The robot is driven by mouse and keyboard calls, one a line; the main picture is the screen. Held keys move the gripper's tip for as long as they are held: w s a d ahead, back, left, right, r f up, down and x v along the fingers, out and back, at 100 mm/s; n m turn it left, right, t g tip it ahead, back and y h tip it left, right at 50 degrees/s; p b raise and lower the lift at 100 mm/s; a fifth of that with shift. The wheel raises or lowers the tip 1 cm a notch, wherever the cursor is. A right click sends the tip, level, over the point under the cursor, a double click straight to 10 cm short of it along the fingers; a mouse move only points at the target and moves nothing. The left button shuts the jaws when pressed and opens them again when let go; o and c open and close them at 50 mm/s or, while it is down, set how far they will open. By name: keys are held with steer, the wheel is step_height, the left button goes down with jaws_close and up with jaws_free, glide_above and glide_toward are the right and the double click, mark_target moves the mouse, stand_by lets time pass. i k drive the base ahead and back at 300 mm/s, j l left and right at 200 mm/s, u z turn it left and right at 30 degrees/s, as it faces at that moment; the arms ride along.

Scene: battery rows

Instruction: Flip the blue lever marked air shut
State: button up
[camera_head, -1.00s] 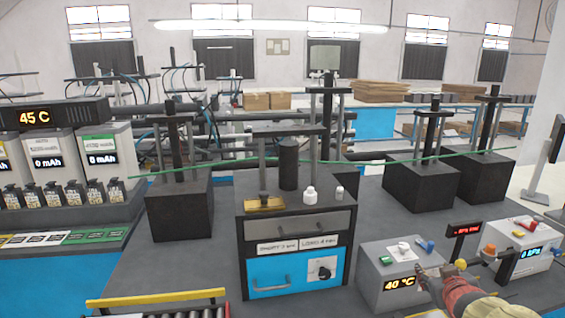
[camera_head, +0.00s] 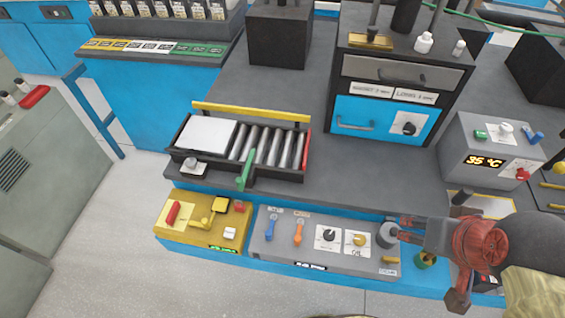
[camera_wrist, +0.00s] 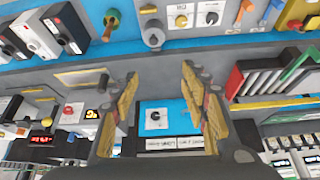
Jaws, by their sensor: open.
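A small blue lever (camera_head: 270,229) stands on the grey front panel (camera_head: 330,262), left of an orange lever (camera_head: 298,232). Labels above the levers are too small to read surely. In the wrist view the blue lever (camera_wrist: 272,9) and orange lever (camera_wrist: 243,12) show at the top right edge, beside the dials. My gripper (camera_head: 401,230) is at the right end of this panel, by a grey round knob (camera_head: 387,235), well right of the blue lever. In the wrist view my gripper (camera_wrist: 160,76) is open, with nothing between its fingers.
A yellow panel (camera_head: 203,219) with a red handle adjoins on the left. A roller tray (camera_head: 240,172) with a green lever (camera_head: 244,172) stands behind the levers. A grey box (camera_head: 470,165) with blue and red knobs is at right.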

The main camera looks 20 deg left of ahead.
mark_target(274, 217)
steer(key=u, duration=1.55)
steer(key=z, duration=0.2)
